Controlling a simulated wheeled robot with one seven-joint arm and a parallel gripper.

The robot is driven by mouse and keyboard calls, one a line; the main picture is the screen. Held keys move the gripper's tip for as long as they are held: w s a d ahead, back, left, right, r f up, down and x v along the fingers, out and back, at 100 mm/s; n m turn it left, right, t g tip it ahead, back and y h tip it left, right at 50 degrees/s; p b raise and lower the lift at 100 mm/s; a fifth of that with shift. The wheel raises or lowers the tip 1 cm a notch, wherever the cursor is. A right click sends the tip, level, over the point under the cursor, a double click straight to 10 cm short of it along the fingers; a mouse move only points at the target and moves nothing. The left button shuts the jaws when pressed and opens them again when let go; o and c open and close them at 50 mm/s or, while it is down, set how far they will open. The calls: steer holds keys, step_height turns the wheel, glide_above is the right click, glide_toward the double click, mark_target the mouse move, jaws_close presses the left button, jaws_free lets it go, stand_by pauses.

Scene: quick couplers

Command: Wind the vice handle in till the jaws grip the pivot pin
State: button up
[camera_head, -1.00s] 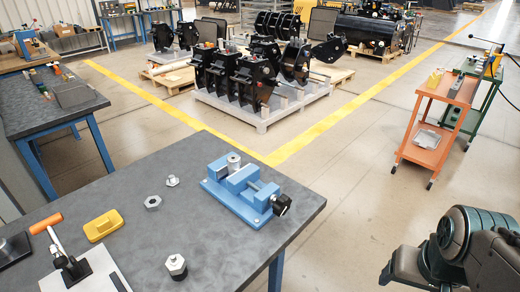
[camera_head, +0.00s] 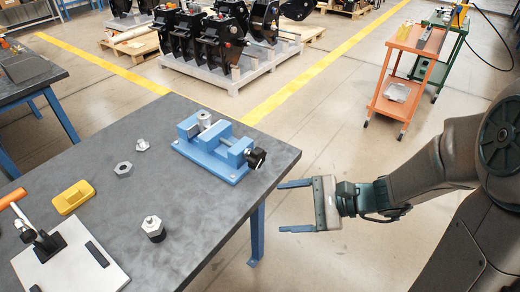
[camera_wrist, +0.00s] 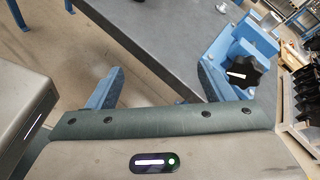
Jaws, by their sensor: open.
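The blue vice (camera_head: 217,150) stands near the right end of the grey workbench. Its black star-shaped handle (camera_head: 256,158) is on the right end of the vice, toward the bench edge. The silver pivot pin (camera_head: 204,119) stands upright at the far jaw; I cannot tell if both jaws touch it. My gripper (camera_head: 288,207) is open and empty, off the bench's right edge, to the right of and nearer than the handle. In the wrist view the handle (camera_wrist: 244,73) shows at upper right, beyond the right finger and apart from it.
The workbench (camera_head: 105,140) also holds a yellow block (camera_head: 72,197), hex nuts (camera_head: 123,169), a standing bolt (camera_head: 153,228) and a toggle clamp (camera_head: 42,240) on a pale plate. An orange trolley (camera_head: 400,85) stands at back right. The floor between is clear.

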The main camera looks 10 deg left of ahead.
mark_target(261, 161)
steer(key=w+f+m+t+y+b, duration=0.1)
steer(key=w+f+m+t+y, duration=0.15)
steer(key=w+m+t, duration=0.65)
steer(key=shift+g, duration=0.5)
steer(key=x, duration=0.9)
steer(key=w+p+x, duration=0.1)
steer(key=x, duration=0.3)
steer(key=shift+w+r, duration=0.1)
steer(key=shift+r, duration=0.15)
